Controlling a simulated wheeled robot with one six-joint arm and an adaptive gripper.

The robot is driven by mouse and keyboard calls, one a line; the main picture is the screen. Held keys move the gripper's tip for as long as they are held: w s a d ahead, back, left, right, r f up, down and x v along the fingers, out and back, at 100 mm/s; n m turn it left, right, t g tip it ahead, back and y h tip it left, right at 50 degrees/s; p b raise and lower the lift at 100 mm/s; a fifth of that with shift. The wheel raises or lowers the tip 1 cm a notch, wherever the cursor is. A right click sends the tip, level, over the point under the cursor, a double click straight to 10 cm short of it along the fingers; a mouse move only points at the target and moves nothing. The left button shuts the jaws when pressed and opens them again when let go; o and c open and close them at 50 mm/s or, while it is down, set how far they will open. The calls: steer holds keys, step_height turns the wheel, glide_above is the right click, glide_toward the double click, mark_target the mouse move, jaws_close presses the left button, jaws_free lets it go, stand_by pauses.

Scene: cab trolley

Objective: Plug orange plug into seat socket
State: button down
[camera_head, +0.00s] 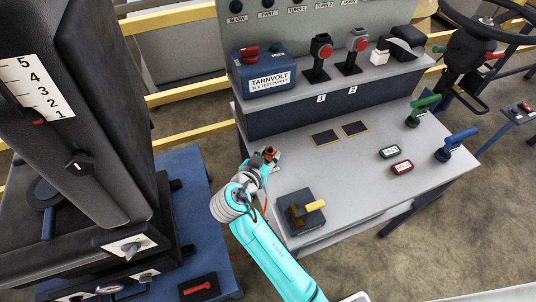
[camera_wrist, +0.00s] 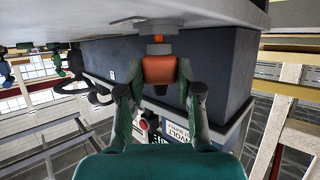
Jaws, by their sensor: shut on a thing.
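An orange plug (camera_head: 270,152) is at the left end of the grey bench, by a small pale holder (camera_head: 275,165). My gripper (camera_head: 264,160) is at that spot, seen from above. The wrist view, upside down, shows the orange plug (camera_wrist: 158,70) between the two fingers of my gripper (camera_wrist: 160,88), which is shut on it. The plug's narrow end points to the bench top; I cannot tell whether it is still in the holder. The black seat (camera_head: 110,130) stands at the left on a blue base. A pale plate (camera_head: 130,245) is low on it; I cannot tell which fitting is the socket.
A blue test supply box (camera_head: 265,75) is on the raised shelf behind the plug. A black block with a yellow handle (camera_head: 302,210) is at the bench front. Green and blue levers (camera_head: 455,143) stand at the right. A gap separates seat and bench.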

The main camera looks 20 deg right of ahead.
steer(key=shift+f, duration=0.8)
steer(key=c, duration=0.7)
jaws_free()
steer(key=v, duration=1.2)
